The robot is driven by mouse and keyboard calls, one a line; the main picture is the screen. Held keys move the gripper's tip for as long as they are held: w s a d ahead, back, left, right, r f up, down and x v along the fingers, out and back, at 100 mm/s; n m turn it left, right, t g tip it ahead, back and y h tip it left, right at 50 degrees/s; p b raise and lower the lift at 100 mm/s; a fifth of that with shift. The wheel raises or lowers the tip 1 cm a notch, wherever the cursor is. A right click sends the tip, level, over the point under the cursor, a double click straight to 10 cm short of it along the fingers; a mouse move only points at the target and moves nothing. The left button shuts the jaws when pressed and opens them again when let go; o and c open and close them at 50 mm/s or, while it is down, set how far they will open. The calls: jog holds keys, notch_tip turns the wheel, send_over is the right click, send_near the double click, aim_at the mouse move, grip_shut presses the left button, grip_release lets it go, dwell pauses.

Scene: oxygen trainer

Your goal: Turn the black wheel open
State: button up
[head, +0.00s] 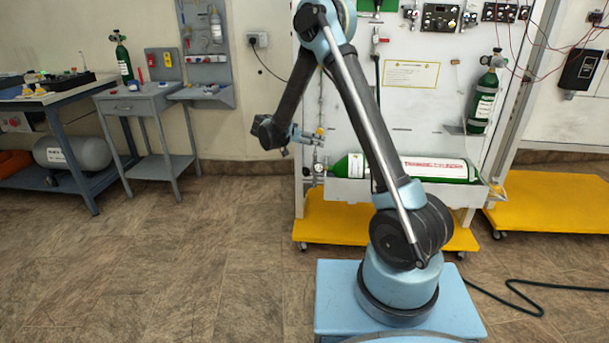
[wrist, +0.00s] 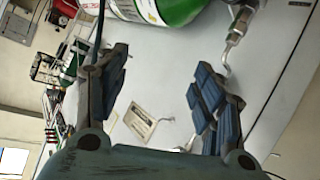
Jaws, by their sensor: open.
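My gripper (head: 312,138) is open and empty, just above the valve end of a green training cylinder (head: 353,167) lying on the white stand. A metal valve fitting (head: 319,169) sits at the cylinder's left end. In the wrist view my gripper (wrist: 160,68) has its blue-padded fingers spread wide, with nothing between them. The green cylinder (wrist: 182,10) is at the top there, and the valve fitting (wrist: 238,24) is at the top right, beyond the right finger and apart from it. I cannot clearly make out a black wheel on the valve in either view.
The white panel (head: 415,115) stands behind the cylinder on a yellow wheeled base (head: 335,222). A smaller green cylinder (head: 484,102) hangs at its right. A grey side table (head: 150,100) stands at the left. The floor left of my base is clear.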

jog(key=a+f+m+t+h, duration=0.1)
jog(key=a+f+m+t, duration=0.1)
jog(key=a+f, duration=0.75)
jog(key=m+t+h, duration=0.2)
jog(key=m+t, duration=0.1)
send_near(304, 171)
jog(key=x, duration=1)
jog(key=shift+d+f, duration=0.1)
jog(key=shift+d, duration=0.1)
jog(key=c, duration=1.1)
